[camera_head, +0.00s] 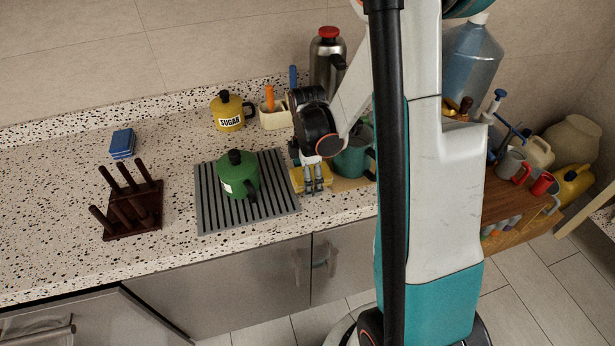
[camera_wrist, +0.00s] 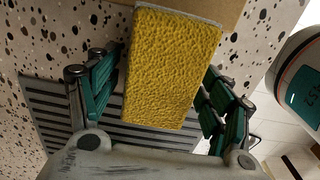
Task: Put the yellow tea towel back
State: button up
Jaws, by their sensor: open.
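The yellow tea towel (camera_head: 297,180) shows as a thick folded block on the counter's front part, at the right edge of the grey ribbed mat (camera_head: 207,208). In the wrist view the towel (camera_wrist: 172,65) has a rough surface and lies between the two green-padded fingers. My gripper (camera_head: 313,186) points down at the towel and is open. Part of the towel is hidden behind my fingers in the head view.
A green pot (camera_head: 238,174) stands on the mat, close left of my gripper. A teal pot (camera_head: 352,158) stands close right. A yellow sugar pot (camera_head: 229,111), a utensil holder (camera_head: 274,116) and a steel flask (camera_head: 326,62) are behind. A blue folded stack (camera_head: 122,143) and dark peg rack (camera_head: 130,213) lie left.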

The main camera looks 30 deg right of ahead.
notch_tip(320, 180, up, 13)
jog(key=p, duration=0.4)
jog(key=shift+f, duration=0.2)
jog(key=shift+c, duration=0.5)
dwell(0.8)
